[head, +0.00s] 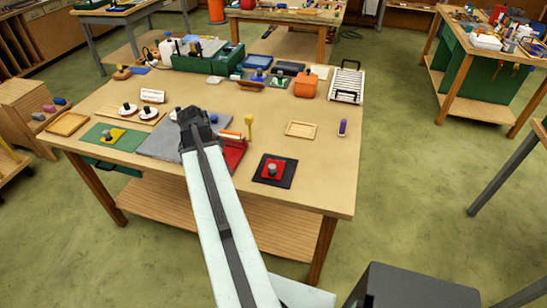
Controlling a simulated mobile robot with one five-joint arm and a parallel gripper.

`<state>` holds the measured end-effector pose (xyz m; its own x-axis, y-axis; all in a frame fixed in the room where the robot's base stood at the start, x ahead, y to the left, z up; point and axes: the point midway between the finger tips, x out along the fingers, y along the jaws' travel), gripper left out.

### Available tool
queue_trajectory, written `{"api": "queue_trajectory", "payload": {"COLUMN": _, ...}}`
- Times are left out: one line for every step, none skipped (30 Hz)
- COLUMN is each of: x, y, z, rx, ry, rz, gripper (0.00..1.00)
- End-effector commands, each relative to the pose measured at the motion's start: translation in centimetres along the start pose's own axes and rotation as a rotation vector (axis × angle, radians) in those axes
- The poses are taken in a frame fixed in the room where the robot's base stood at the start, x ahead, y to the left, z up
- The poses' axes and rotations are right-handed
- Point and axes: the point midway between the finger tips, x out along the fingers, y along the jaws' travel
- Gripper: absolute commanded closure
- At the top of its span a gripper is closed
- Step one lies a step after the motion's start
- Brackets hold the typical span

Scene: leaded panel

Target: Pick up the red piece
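A small red square piece (279,174) with a grey knob on top lies on a black square mat (290,177) near the front right of the wooden table. My gripper (190,118) is over the grey mat (162,143) in the middle of the table, to the left of and farther back than the red piece, clearly apart from it. The gripper is small and dark here, and its fingers cannot be made out. My arm hides part of the grey mat and part of a red tray-like thing (236,147).
On the table (330,190), a yellow piece (112,135) sits on a green mat (92,139) at left. A yellow upright tool (249,124) and a wooden tray (301,130) stand behind the black mat. A green crate (208,62) is at the back. The front right is mostly clear.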

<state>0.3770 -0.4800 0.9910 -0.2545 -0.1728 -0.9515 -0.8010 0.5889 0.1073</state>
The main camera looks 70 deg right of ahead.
Motion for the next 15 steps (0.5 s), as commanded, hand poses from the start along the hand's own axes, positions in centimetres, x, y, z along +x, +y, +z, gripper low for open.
{"api": "queue_trajectory", "payload": {"x": -0.5, "y": 1.2, "z": -4.6, "rx": 0.150, "ry": 0.012, "rz": 0.027, "gripper": 0.46}}
{"api": "queue_trajectory", "payload": {"x": -0.2, "y": 1.9, "z": -6.6, "rx": 0.234, "ry": 0.022, "rz": 0.040, "gripper": 0.46}}
{"api": "queue_trajectory", "payload": {"x": 0.1, "y": 2.9, "z": -8.9, "rx": 0.329, "ry": 0.034, "rz": 0.055, "gripper": 0.46}}
{"api": "queue_trajectory", "payload": {"x": 0.3, "y": 3.5, "z": -10.4, "rx": 0.389, "ry": 0.041, "rz": 0.065, "gripper": 0.46}}
{"api": "queue_trajectory", "payload": {"x": 0.5, "y": 4.1, "z": -11.6, "rx": 0.439, "ry": 0.048, "rz": 0.073, "gripper": 0.46}}
{"api": "queue_trajectory", "payload": {"x": 0.7, "y": 4.7, "z": -12.7, "rx": 0.491, "ry": 0.055, "rz": 0.081, "gripper": 0.46}}
{"api": "queue_trajectory", "payload": {"x": 0.8, "y": 5.0, "z": -13.3, "rx": 0.520, "ry": 0.059, "rz": 0.085, "gripper": 0.46}}
{"api": "queue_trajectory", "payload": {"x": 0.9, "y": 5.3, "z": -13.8, "rx": 0.541, "ry": 0.062, "rz": 0.088, "gripper": 0.46}}
{"api": "queue_trajectory", "payload": {"x": 1.1, "y": 5.5, "z": -14.1, "rx": 0.559, "ry": 0.065, "rz": 0.091, "gripper": 0.46}}
{"api": "queue_trajectory", "payload": {"x": 1.1, "y": 5.6, "z": -14.2, "rx": 0.566, "ry": 0.066, "rz": 0.092, "gripper": 0.46}}
{"api": "queue_trajectory", "payload": {"x": 1.2, "y": 5.6, "z": -14.3, "rx": 0.569, "ry": 0.066, "rz": 0.092, "gripper": 0.46}}
{"api": "queue_trajectory", "payload": {"x": 1.4, "y": 5.6, "z": -14.2, "rx": 0.569, "ry": 0.066, "rz": 0.092, "gripper": 0.46}}
{"api": "queue_trajectory", "payload": {"x": 1.6, "y": 5.6, "z": -14.2, "rx": 0.568, "ry": 0.066, "rz": 0.092, "gripper": 0.46}}
{"api": "queue_trajectory", "payload": {"x": 1.9, "y": 5.6, "z": -14.1, "rx": 0.568, "ry": 0.066, "rz": 0.092, "gripper": 0.46}}
{"api": "queue_trajectory", "payload": {"x": 2.5, "y": 5.6, "z": -14.1, "rx": 0.567, "ry": 0.066, "rz": 0.092, "gripper": 0.46}}
